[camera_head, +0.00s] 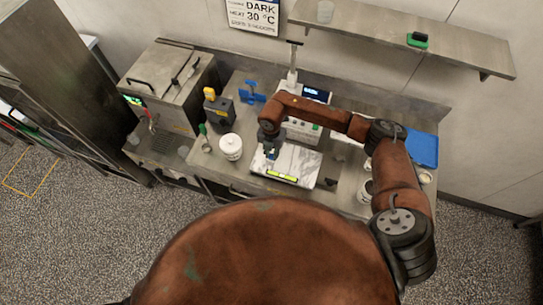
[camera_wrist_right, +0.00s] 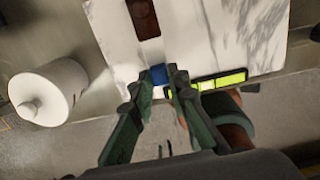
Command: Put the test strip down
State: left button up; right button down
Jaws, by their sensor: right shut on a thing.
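My right gripper (camera_head: 270,150) is over the left part of a white marble slab (camera_head: 303,161). In the right wrist view its green fingers (camera_wrist_right: 160,84) are shut on a small blue piece (camera_wrist_right: 158,74), which I take to be the test strip's end. A dark brown patch (camera_wrist_right: 143,18) lies in line with it over the slab; whether the two join is unclear. I cannot tell whether the strip touches the slab. A yellow-green level (camera_head: 282,177) lies on the slab's front edge, right beside the fingers in the wrist view (camera_wrist_right: 220,79). My left gripper is out of view.
A white lidded pot (camera_head: 231,148) stands left of the slab. A steel machine (camera_head: 172,82) is at the left, with a yellow and black device (camera_head: 219,108) beside it. A white instrument (camera_head: 300,130) stands behind the slab. A blue tray (camera_head: 424,150) is at the right.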

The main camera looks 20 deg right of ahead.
aim_at(272, 156)
notch_tip(272, 156, down, 2)
jog(key=shift+f+p, duration=0.1)
jog(key=shift+p, duration=0.6)
jog(key=shift+f, duration=0.45)
jog(key=shift+f, duration=0.1)
jog(key=c, duration=1.8)
grip_release()
jog(key=shift+c, duration=0.2)
